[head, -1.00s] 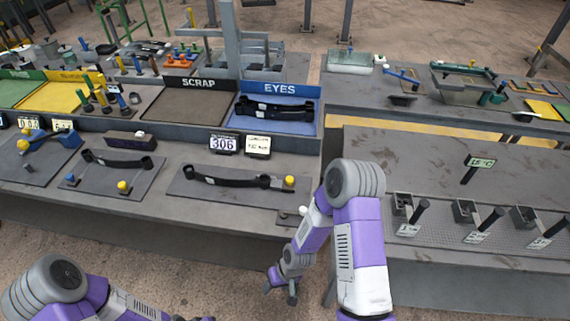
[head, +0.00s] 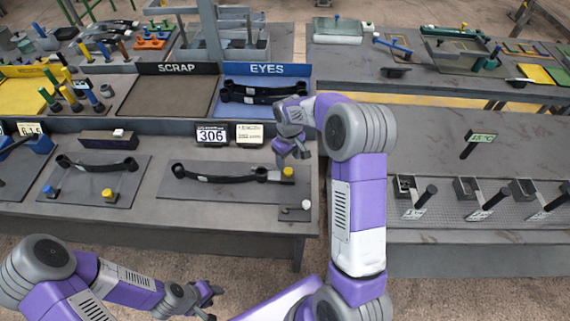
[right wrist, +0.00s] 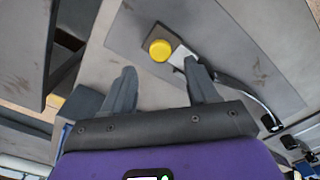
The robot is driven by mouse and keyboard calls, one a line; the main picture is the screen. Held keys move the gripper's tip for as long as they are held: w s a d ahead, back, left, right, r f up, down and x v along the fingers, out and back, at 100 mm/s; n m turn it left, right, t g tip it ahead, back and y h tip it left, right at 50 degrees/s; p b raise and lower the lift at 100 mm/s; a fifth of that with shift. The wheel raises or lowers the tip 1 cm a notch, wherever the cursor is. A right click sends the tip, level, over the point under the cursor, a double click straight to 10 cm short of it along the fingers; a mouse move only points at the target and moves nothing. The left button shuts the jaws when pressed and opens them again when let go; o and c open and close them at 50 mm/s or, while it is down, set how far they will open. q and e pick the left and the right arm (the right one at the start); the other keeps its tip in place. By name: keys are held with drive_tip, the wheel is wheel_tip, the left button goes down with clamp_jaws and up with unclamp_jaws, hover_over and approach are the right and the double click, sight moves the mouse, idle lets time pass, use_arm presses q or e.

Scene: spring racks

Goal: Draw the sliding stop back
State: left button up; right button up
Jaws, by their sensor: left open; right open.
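A yellow-topped stop (head: 288,173) stands at the right end of a flat grey plate (head: 225,193) on the near bench. It also shows in the right wrist view (right wrist: 160,49), beside a small pale block (right wrist: 181,56). A black leaf spring (head: 220,178) lies along the plate, its right end near the stop. My right gripper (head: 291,157) is open and empty just above and behind the stop in the head view. In the right wrist view its fingers (right wrist: 162,82) are spread, with the yellow top beyond the gap between them. My left gripper (head: 211,302) is open and empty, low in front of the bench.
A similar plate with a spring and yellow knob (head: 108,194) lies to the left. A small plate with a white knob (head: 306,204) sits at the bench's right corner. The 306 sign (head: 211,135) and EYES tray (head: 267,69) stand behind.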

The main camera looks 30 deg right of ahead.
sight(288, 170)
wheel_tip(288, 170, down, 6)
drive_tip(key=shift+r, duration=0.15)
clamp_jaws()
idle(0.4)
